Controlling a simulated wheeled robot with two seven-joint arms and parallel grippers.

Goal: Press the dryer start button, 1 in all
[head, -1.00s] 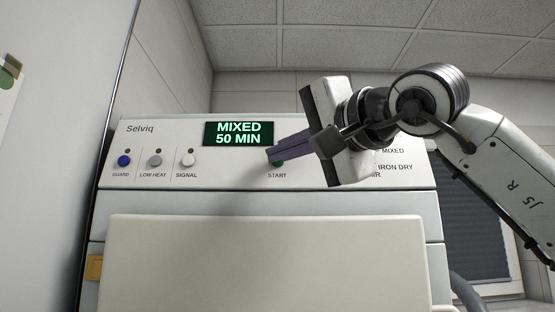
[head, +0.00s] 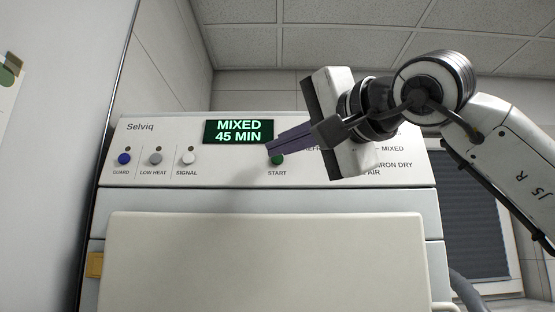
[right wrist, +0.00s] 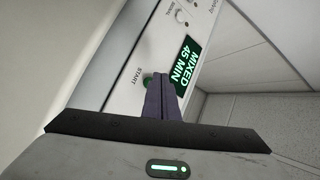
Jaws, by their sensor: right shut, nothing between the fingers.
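The green start button (head: 277,160) sits on the dryer's white control panel (head: 225,170), above the word START. It also shows in the right wrist view (right wrist: 147,79), partly hidden by the fingers. My right gripper (head: 270,148) is shut and empty. Its purple fingertips are just above and in front of the button in the head view; I cannot tell if they touch it. The fingers also show in the right wrist view (right wrist: 158,82). The green display (head: 238,132) reads MIXED 45 MIN. My left gripper is not in view.
Blue guard (head: 124,160), grey low heat (head: 155,160) and white signal (head: 188,160) buttons line the panel's left. My right arm hides part of the program labels at the right. The dryer's pale door (head: 265,262) is below. A wall stands close on the left.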

